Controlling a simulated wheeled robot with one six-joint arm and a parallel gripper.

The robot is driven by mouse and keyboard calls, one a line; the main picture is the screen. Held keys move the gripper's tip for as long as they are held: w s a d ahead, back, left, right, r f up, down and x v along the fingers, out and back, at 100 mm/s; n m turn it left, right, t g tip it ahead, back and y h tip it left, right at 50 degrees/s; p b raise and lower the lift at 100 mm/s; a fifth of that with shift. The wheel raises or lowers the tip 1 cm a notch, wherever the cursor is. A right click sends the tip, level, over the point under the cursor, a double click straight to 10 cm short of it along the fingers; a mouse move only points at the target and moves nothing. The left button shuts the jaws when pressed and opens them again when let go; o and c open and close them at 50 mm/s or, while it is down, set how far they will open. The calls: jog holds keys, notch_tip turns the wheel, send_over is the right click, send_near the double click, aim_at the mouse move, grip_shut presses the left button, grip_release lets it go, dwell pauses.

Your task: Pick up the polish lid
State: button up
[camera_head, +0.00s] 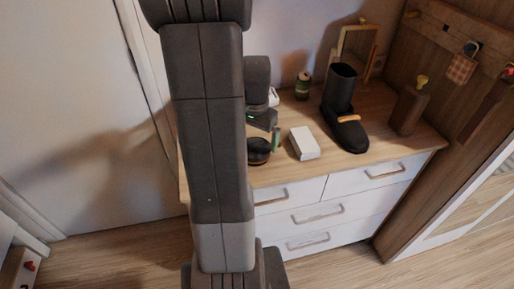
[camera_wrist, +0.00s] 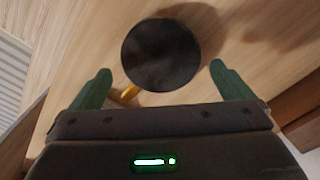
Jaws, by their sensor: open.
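The polish lid appears to be the dark round disc (camera_wrist: 160,55) in the wrist view, over the wooden top. In the head view a small dark round tin (camera_head: 259,151) sits near the front edge of the dresser top, partly hidden by my arm. My gripper (camera_wrist: 160,70) is open, its two green fingers spread on either side of the disc, with gaps at both sides. In the head view a green finger shows just above and right of the tin. A small yellow piece (camera_wrist: 129,93) shows at the disc's lower left edge.
A white box (camera_head: 304,143) lies right of the tin. A black boot (camera_head: 341,100) with an orange-brown item on it stands further right.

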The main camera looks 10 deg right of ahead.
aim_at(260, 149)
jog(key=shift+f, duration=1.4)
jog(key=c, duration=0.7)
jog(key=shift+w+r, duration=0.1)
jog(key=shift+r, duration=0.05)
